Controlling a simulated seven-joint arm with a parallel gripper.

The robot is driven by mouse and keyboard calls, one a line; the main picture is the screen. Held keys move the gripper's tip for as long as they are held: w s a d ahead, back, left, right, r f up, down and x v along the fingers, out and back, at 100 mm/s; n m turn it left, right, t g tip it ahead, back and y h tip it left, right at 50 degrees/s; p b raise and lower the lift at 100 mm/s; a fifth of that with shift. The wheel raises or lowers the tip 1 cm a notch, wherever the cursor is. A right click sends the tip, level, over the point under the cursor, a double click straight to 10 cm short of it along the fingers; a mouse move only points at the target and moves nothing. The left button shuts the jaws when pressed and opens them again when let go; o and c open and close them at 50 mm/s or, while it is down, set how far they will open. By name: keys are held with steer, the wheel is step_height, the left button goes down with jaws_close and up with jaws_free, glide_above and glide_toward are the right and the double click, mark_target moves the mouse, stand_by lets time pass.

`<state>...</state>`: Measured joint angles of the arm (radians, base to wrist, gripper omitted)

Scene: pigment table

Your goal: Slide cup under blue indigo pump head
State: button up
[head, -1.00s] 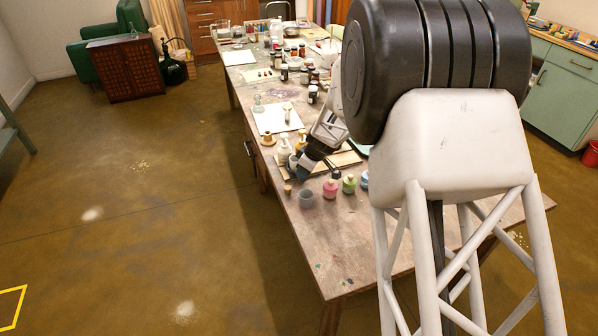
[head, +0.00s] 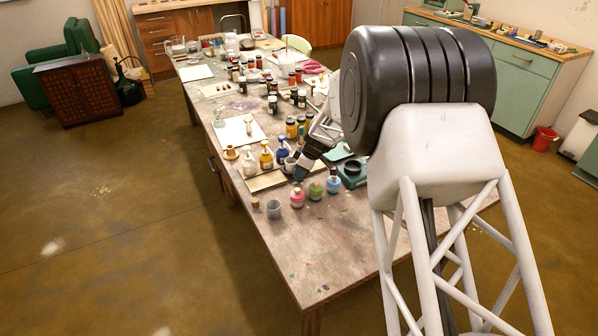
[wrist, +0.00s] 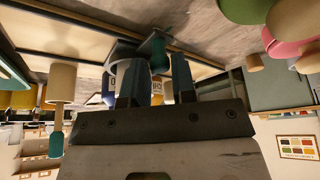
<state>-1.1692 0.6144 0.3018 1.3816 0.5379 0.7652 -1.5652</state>
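The blue indigo pump bottle (head: 283,150) stands at the right end of a row with a yellow pump bottle (head: 266,157) and a white one (head: 249,163). A small light grey cup (head: 290,164) is close in front of the blue bottle, at my fingertips. My gripper (head: 301,172) comes down from the right beside this cup. In the wrist view my fingers (wrist: 156,78) are apart, with labelled bottles showing between and beyond them. I cannot tell whether they press on the cup, nor whether it is exactly under the spout.
A wooden board (head: 263,182) lies by the pumps. Dark jars (head: 272,104) stand behind. The near table end (head: 315,255) is clear.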

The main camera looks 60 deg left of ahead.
steer(key=o, duration=0.3)
steer(key=shift+o, duration=0.2)
steer(key=shift+r, duration=0.1)
steer(key=v, duration=0.7)
steer(key=shift+r, duration=0.25)
steer(key=shift+w+d, duration=0.1)
steer(key=shift+d, duration=0.05)
stand_by(0.4)
